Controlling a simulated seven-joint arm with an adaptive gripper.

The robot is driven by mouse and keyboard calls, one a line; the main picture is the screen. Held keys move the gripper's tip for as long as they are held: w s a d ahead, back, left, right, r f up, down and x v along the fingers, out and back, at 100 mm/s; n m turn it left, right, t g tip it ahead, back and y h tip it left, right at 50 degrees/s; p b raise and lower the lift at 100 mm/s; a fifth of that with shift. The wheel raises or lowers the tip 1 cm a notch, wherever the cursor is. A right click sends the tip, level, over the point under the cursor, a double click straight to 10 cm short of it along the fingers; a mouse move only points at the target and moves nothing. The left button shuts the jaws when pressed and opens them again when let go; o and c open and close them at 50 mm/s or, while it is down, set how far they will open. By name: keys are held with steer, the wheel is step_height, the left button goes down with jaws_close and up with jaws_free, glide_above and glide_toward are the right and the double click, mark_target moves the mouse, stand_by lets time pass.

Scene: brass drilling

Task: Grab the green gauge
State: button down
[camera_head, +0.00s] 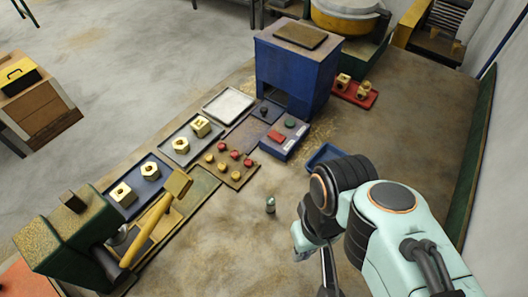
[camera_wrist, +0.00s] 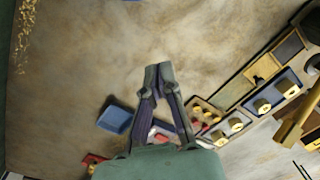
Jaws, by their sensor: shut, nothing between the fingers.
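A small grey-green upright cylinder (camera_head: 271,204), which looks like the gauge, stands alone on the worktop in the head view, left of my arm. I cannot make it out in the wrist view. My gripper shows in the wrist view (camera_wrist: 158,70) with its two fingertips together and nothing held. In the head view, only part of the gripper shows at the bottom edge, right of and nearer than the cylinder, and apart from it.
A blue tray (camera_head: 325,155) lies beyond my arm. A board with red and brass knobs (camera_head: 237,176), trays of brass nuts (camera_head: 177,147) and a blue machine (camera_head: 292,72) stand farther back. A green press (camera_head: 68,240) with a yellow handle is at left. Worktop around the cylinder is clear.

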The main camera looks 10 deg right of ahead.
steer(key=c, duration=0.7)
jaws_free()
steer(key=t, duration=0.4)
glide_above(271, 207)
steer(key=w+d, duration=0.1)
step_height(271, 207, down, 3)
steer(key=f+g, duration=0.1)
steer(key=f, duration=0.3)
steer(key=f+g, duration=0.1)
steer(key=f, duration=0.4)
steer(key=a+f+g, duration=0.1)
steer(key=f, duration=0.4)
steer(key=shift+f+n+g+h, duration=0.15)
steer(key=shift+n+g+h, duration=0.15)
steer(key=shift+g+h, duration=0.1)
step_height(271, 207, down, 5)
steer(key=shift+r, duration=0.1)
steer(key=shift+f, duration=0.6)
